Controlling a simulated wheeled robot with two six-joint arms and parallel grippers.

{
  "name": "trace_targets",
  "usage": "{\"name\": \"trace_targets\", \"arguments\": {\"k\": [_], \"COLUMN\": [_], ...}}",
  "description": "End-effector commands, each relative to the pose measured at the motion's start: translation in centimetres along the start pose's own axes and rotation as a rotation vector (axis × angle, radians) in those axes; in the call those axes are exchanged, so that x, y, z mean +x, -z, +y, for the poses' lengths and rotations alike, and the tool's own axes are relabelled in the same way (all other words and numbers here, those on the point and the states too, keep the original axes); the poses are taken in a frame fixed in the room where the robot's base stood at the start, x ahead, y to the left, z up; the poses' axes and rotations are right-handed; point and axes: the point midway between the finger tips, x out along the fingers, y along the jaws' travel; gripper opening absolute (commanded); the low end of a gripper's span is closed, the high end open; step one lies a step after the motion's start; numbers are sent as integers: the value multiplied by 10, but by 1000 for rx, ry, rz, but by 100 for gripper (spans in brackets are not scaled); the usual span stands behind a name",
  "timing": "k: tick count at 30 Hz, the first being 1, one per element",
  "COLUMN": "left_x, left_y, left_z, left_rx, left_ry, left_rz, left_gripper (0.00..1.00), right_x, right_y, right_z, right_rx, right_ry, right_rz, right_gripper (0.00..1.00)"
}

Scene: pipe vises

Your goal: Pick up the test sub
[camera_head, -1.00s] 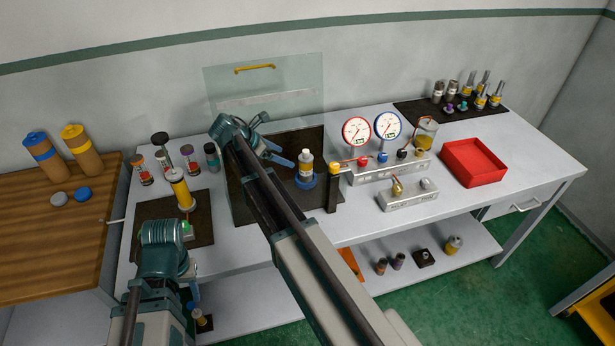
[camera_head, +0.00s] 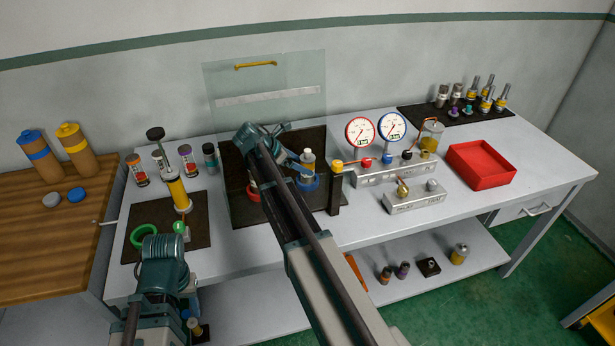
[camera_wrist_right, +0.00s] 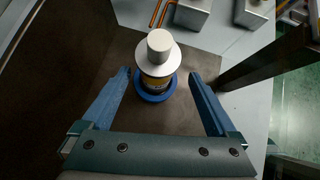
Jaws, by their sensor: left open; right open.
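The test sub (camera_head: 308,160), a pale silver cylinder with a wide collar and a yellow band, stands upright in a blue ring (camera_head: 307,183) on the dark mat. The right wrist view shows the sub (camera_wrist_right: 159,42) and the blue ring (camera_wrist_right: 154,91) from above. My right gripper (camera_wrist_right: 158,76) is open, its two blue fingers on either side of the sub's near side with visible gaps; it also shows in the head view (camera_head: 303,165). My left gripper (camera_head: 186,298) is low at the left front, away from the sub, its fingers mostly hidden.
A dark post (camera_head: 335,192) stands just right of the sub. A clear shield (camera_head: 268,85) rises behind the mat. A gauge block (camera_head: 385,170) and a red tray (camera_head: 481,165) are further right. A red ring (camera_head: 253,191) and a green ring (camera_head: 143,236) lie left.

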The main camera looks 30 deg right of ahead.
Motion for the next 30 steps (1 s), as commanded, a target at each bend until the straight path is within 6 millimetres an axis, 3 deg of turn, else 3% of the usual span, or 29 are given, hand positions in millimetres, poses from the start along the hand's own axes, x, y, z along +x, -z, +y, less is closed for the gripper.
{"name": "trace_targets", "arguments": {"k": [13,21,23,30], "left_x": [41,41,41,41], "left_y": [2,2,2,2], "left_z": [4,4,4,4], "left_rx": [0,0,0,0], "left_ry": [0,0,0,0], "left_rz": [0,0,0,0], "left_gripper": [45,45,45,45], "right_x": [48,51,51,51], "right_y": [10,7,7,7], "right_z": [4,5,5,4], "right_rx": [2,0,0,0], "right_ry": [2,0,0,0], "right_rz": [0,0,0,0], "right_gripper": [94,94,86,43]}}
